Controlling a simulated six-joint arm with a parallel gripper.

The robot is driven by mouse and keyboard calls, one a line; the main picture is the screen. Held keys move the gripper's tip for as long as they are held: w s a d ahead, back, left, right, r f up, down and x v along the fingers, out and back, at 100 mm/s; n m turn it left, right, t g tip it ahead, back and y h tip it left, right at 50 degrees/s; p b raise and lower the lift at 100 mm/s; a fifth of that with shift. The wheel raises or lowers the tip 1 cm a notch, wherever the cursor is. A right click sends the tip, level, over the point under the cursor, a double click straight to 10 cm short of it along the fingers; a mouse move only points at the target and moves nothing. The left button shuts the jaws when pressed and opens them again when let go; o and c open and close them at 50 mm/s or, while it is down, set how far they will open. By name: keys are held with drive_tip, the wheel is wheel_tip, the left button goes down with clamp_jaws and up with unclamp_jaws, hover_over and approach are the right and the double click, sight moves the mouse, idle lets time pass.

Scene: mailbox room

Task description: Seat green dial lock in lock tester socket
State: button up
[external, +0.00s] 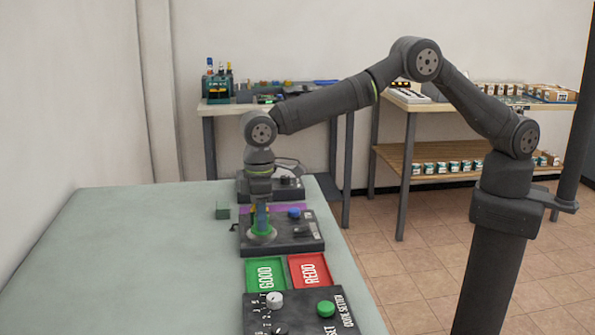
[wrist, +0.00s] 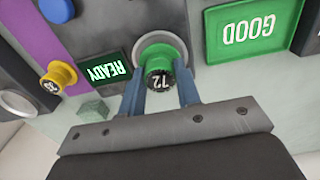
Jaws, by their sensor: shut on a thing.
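The green dial lock (wrist: 158,79), marked 72, is between the two blue fingers of my gripper (wrist: 161,88) in the wrist view. My gripper (external: 260,219) is shut on it and points down over the lock tester (external: 312,246). The tester's round socket (wrist: 150,41) has a pale rim with green inside, right at the lock. Green (external: 262,233) also shows at my fingertips in the external view. I cannot tell how deep the lock sits in the socket. The tester's screen (wrist: 104,70) reads READY.
A yellow dial lock (wrist: 59,77) lies by a purple strip. The green GOOD tray (external: 265,278) and red REDO tray (external: 310,271) lie in front of the tester, with a code setter (external: 300,313) nearer. A small green block (external: 223,210) is on the table. The table's left side is clear.

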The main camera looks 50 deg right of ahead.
drive_tip(key=shift+f, duration=0.15)
drive_tip(key=shift+f, duration=0.55)
idle(0.4)
drive_tip(key=o, duration=1.3)
drive_tip(key=shift+r, duration=3)
